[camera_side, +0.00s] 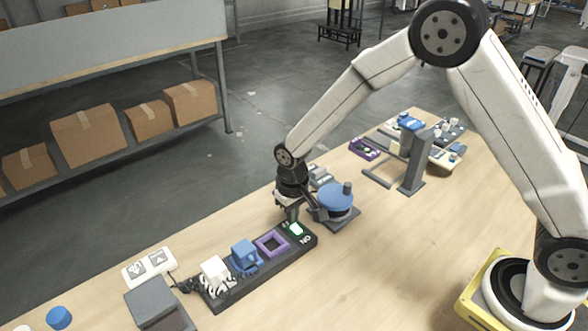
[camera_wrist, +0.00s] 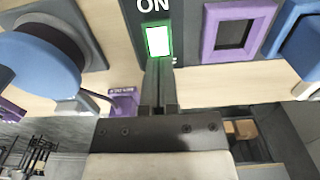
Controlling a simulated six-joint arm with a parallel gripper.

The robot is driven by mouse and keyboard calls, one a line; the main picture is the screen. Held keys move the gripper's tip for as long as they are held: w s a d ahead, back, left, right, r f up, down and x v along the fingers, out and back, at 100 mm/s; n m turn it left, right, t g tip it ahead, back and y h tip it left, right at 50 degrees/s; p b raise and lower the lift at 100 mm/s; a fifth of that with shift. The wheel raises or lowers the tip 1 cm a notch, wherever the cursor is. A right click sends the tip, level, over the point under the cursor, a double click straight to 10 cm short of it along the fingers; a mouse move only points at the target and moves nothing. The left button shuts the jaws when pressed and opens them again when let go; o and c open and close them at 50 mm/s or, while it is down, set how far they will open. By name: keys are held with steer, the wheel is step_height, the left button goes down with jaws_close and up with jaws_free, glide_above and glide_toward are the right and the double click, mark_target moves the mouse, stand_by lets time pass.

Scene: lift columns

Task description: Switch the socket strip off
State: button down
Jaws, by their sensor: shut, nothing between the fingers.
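The socket strip (camera_side: 222,295) is a long dark bar lying across the bench, with "ON" printed at its right end. Its switch (camera_side: 296,229) glows green and white at that end; the lit switch also shows in the wrist view (camera_wrist: 157,40), near the top middle. A white plug, a blue plug (camera_side: 245,257) and a purple-framed empty socket (camera_side: 271,243) sit along the strip. My gripper (camera_side: 293,214) is shut and empty, pointing down just beside the switch. In the wrist view its fingertips (camera_wrist: 158,66) are just below the lit switch; contact cannot be told.
A blue round knob on a grey base (camera_side: 336,202) stands close to the right of my gripper. A grey box (camera_side: 158,306) and a white double-button panel (camera_side: 149,266) lie to the left. A grey post (camera_side: 414,165) stands farther back. The front right bench is clear.

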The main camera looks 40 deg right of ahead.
steer(key=shift+f, duration=0.75)
stand_by(0.6)
steer(key=shift+r, duration=3.55)
steer(key=shift+s+d+r, duration=0.1)
steer(key=s+d+r+t, duration=0.2)
steer(key=s+d, duration=0.8)
steer(key=s, duration=0.5)
steer(key=shift+s+d+r+t, duration=0.15)
steer(key=shift+s+r+t, duration=0.2)
steer(key=shift+r, duration=0.35)
